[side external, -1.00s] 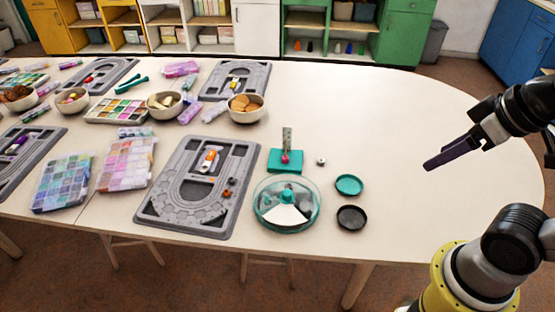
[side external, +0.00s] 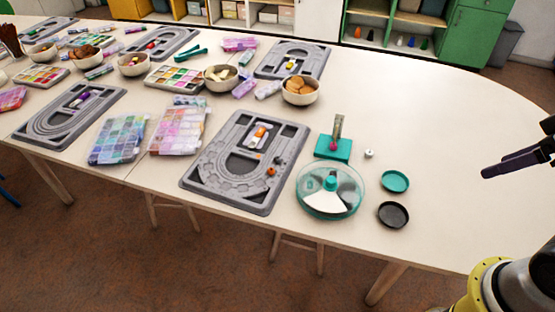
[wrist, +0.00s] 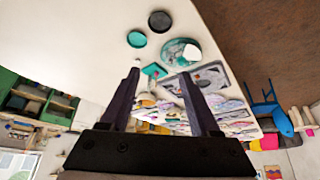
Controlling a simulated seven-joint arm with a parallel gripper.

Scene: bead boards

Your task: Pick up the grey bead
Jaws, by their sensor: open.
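A small grey bead (side external: 369,154) lies alone on the pale table, right of the teal stand and behind the two small round dishes. In the wrist view a small pale spot, probably this bead (wrist: 137,63), shows close by the left fingertip. My gripper (side external: 487,172) is at the right, above the table and well apart from the bead. In the wrist view my gripper (wrist: 158,74) has its two dark fingers spread with nothing between them.
A teal stand (side external: 333,148), a clear round case (side external: 330,205), a teal dish (side external: 395,181) and a black dish (side external: 393,214) stand near the bead. A grey bead board (side external: 205,178) lies to the left. The table's right part is clear.

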